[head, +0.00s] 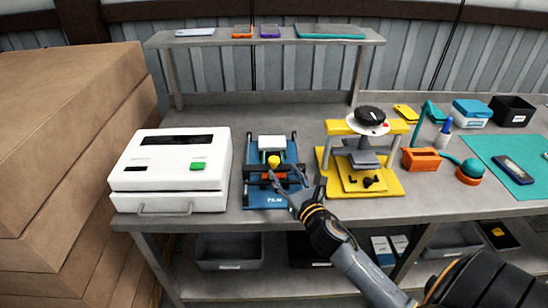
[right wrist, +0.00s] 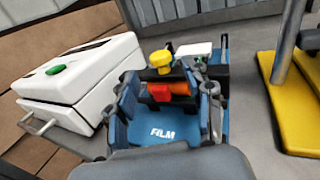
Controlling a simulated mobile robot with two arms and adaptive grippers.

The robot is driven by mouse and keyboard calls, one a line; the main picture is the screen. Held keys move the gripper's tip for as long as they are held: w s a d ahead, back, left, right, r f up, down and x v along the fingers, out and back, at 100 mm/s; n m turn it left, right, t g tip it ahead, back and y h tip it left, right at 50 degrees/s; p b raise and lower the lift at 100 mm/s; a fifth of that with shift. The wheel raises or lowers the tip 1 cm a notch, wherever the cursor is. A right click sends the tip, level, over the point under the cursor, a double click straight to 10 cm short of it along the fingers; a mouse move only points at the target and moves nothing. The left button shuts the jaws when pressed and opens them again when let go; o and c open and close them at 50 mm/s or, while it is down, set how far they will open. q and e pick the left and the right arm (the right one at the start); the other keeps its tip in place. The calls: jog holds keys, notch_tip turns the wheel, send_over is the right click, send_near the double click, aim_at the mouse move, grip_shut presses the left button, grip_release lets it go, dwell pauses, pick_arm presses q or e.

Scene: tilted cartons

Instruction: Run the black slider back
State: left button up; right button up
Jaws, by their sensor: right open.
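A blue film device (head: 265,200), marked FILM, stands on the grey bench and also shows in the right wrist view (right wrist: 150,136). A black slider (head: 258,175) spans it crosswise near its front, with a yellow knob (head: 273,160) above it. An orange-red part sits at the slider's front, clearer in the right wrist view (right wrist: 160,92). My right gripper (head: 285,187) is open at the front right of the device, close to the slider. Its fingers hide part of the slider; whether they touch it I cannot tell. My left gripper is not in view.
A white machine (head: 170,160) stands close on the left and a yellow press (head: 385,185) on the right. A raised shelf (head: 270,41) runs behind. An orange block (head: 420,160) and a teal mat (head: 505,165) lie farther right. Stacked cartons (head: 70,100) flank the left.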

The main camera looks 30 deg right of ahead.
aim_at(276, 164)
jog(key=w, duration=0.5)
jog(key=w+d+p, duration=0.1)
jog(key=w, duration=0.1)
jog(key=shift+w, duration=0.15)
grip_shut()
